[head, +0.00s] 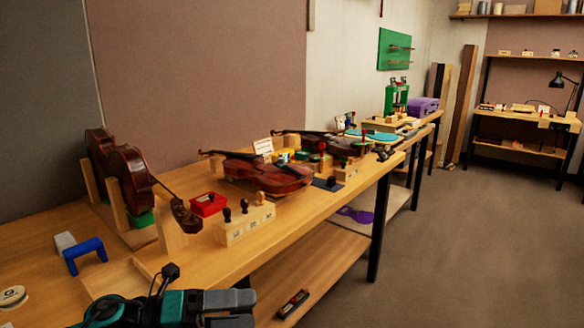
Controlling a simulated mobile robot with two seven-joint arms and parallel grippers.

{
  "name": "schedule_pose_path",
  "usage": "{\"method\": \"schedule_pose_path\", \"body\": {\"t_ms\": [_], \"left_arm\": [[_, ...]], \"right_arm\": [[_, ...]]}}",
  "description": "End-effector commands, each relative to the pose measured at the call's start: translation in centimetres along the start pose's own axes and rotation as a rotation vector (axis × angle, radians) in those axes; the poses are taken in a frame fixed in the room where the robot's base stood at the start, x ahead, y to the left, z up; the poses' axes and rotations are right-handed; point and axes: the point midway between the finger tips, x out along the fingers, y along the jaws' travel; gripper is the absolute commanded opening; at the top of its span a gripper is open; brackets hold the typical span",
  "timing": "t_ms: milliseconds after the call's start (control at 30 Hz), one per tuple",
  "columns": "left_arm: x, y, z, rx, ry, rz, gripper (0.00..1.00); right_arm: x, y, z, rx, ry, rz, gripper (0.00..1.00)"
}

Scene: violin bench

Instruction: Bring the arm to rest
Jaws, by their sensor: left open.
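My left gripper (243,309), with its teal and black arm, shows at the bottom of the head view. Its two dark fingers point right and are a little apart, with nothing seen between them. It is in front of the wooden bench (110,275), near its front edge. Part of the arm is cut off by the bottom of the picture. My right gripper is not in view.
A violin stands in a wooden cradle (116,208) at the left. A second violin (265,173) lies on the bench. Open floor (450,250) is at the right.

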Motion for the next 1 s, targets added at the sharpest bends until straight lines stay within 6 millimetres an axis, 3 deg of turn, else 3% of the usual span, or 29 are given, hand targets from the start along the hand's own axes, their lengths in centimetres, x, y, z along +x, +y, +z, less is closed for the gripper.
{"method": "schedule_pose_path", "body": {"t_ms": [67,167,333,500,600,700,800,1000], "left_arm": [[0.8,-0.4,-0.4,-0.208,-0.18,-0.115,0.99],[0.2,0.5,-0.3,-0.485,-0.413,-0.218,0.99],[-3.2,5.4,-2.5,-1.005,-0.813,-0.311,0.99],[-7.3,11.6,-9.6,-1.53,-1.18,-0.313,0.99],[-8.9,13.9,-14.4,-1.769,-1.336,-0.288,0.99],[-9.8,15.1,-17.9,-1.921,-1.432,-0.262,0.99],[-10.1,15.5,-19.7,-2.001,-1.479,-0.248,0.99],[-10.2,15.6,-20.0,-2.016,-1.487,-0.247,0.99]], "right_arm": [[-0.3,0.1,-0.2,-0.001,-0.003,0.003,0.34],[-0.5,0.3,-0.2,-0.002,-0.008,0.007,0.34],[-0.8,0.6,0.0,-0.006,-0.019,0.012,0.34],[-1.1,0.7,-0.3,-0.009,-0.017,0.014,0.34],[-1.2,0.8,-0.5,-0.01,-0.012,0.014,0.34],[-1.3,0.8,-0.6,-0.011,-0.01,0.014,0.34],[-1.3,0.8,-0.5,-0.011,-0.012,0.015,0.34],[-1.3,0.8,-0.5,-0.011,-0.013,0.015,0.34]]}}
